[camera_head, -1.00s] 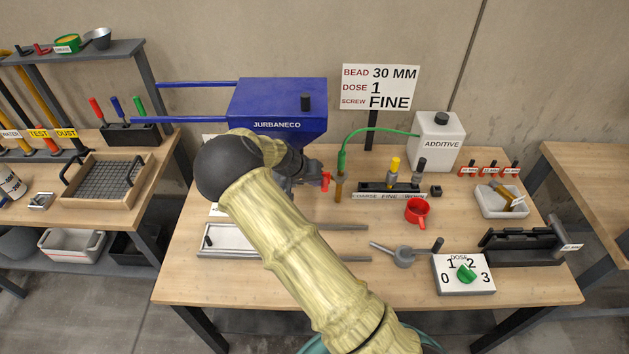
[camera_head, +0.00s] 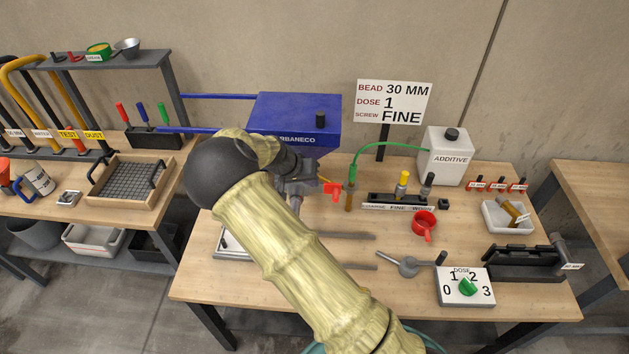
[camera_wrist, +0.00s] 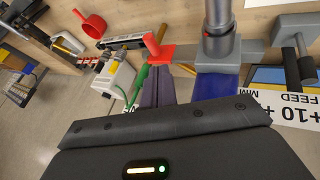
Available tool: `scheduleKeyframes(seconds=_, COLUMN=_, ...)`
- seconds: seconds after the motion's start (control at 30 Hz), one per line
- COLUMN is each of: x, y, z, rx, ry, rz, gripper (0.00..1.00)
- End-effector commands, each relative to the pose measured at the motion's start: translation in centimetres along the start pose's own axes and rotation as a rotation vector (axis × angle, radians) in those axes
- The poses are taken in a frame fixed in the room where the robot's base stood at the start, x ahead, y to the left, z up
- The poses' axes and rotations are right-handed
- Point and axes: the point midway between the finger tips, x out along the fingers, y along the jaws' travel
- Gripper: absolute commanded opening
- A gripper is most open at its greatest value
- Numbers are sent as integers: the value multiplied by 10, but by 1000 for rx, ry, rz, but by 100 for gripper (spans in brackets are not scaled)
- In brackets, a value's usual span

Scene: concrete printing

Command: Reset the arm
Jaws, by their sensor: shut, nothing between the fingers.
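My gripper (camera_wrist: 157,70) shows in the wrist view as two dark fingers lying together, shut and empty. The gripper itself is hard to make out there among the grey machine parts. A red lever (camera_head: 332,189) is just right of the wrist; in the wrist view, a red handle (camera_wrist: 157,48) appears close to the fingertips. Part of the hopper and the machine's left side are hidden behind my arm.
A dose dial (camera_head: 465,287), a red cup (camera_head: 424,225), a screw rack (camera_head: 398,202) and a white additive bottle (camera_head: 445,155) stand right of the arm. A sign reads 30 MM, 1, FINE. Another bench with a gridded tray (camera_head: 133,185) is left. Floor separates the benches.

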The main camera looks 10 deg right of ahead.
Motion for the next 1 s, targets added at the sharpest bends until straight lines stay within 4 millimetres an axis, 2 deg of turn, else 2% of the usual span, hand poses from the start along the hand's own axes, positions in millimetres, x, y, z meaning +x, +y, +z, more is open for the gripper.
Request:
scheduleKeyframes(seconds=0.37, x=1, y=0, z=0, rx=1, ry=-1, rz=0, gripper=0)
scheduleKeyframes(seconds=0.47, x=2, y=7, z=1, rx=7, ry=-15, rz=-7, gripper=0)
scheduleKeyframes(seconds=0.57, x=3, y=24, z=6, rx=20, ry=-55, rz=-28, gripper=0)
scheduleKeyframes(seconds=0.73, x=-3, y=68, z=25, rx=37, ry=-155, rz=-110, gripper=0)
scheduleKeyframes(seconds=1.0, x=-38, y=124, z=70, rx=5, ry=-246, rz=-280, gripper=0)
